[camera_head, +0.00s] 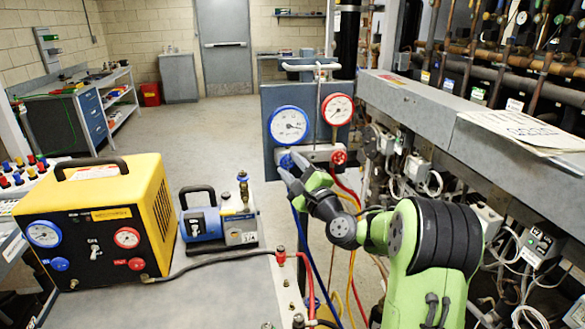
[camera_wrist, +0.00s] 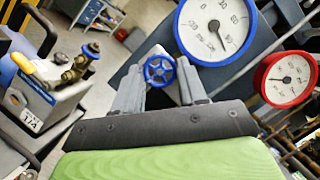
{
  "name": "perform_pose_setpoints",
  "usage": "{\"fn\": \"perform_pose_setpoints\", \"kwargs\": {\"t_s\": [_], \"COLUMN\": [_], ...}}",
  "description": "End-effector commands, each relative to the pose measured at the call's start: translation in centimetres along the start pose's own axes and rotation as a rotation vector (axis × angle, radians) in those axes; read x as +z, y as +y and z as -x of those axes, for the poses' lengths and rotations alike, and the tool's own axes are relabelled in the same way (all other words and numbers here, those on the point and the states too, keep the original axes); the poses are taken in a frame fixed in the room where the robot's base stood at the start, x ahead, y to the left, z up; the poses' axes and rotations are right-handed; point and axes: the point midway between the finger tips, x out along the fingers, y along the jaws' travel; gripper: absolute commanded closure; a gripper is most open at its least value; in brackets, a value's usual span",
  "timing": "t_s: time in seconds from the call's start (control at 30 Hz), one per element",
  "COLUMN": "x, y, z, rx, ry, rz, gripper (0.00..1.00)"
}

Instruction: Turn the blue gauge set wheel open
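The gauge set hangs on a dark panel (camera_head: 268,112). It has a blue-rimmed gauge (camera_head: 289,125) on the left and a red-rimmed gauge (camera_head: 338,109) on the right; both also show in the wrist view. The blue wheel (camera_wrist: 159,71) sits below the blue gauge, and in the head view it is partly hidden (camera_head: 286,161) by my gripper. My gripper (camera_head: 292,168) reaches up to the wheel. In the wrist view its two fingers (camera_wrist: 160,80) stand apart, one on each side of the wheel. I cannot tell whether they touch its rim.
A red wheel (camera_head: 338,157) is on the same manifold, to the right. Blue, red and yellow hoses hang below. A yellow recovery machine (camera_head: 105,220) and a blue pump (camera_head: 218,218) stand on the grey bench at left. A steel beam and pipework (camera_head: 440,105) fill the right.

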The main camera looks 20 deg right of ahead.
Motion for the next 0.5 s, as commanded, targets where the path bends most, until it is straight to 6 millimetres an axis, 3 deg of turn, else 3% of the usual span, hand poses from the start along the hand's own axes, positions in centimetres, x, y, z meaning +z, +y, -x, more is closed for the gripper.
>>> {"fn": "perform_pose_setpoints", "kwargs": {"t_s": [0.03, 0.1, 0.5], "x": [-0.01, -0.01, 0.04], "y": [0.03, 0.04, -0.10], "z": [0.01, 0.01, 0.00], "rx": [0.001, 0.001, 0.033], "ry": [0.000, 0.000, 0.000], "rz": [0.000, 0.000, 0.079], "gripper": [0.79, 0.89, 0.89]}}
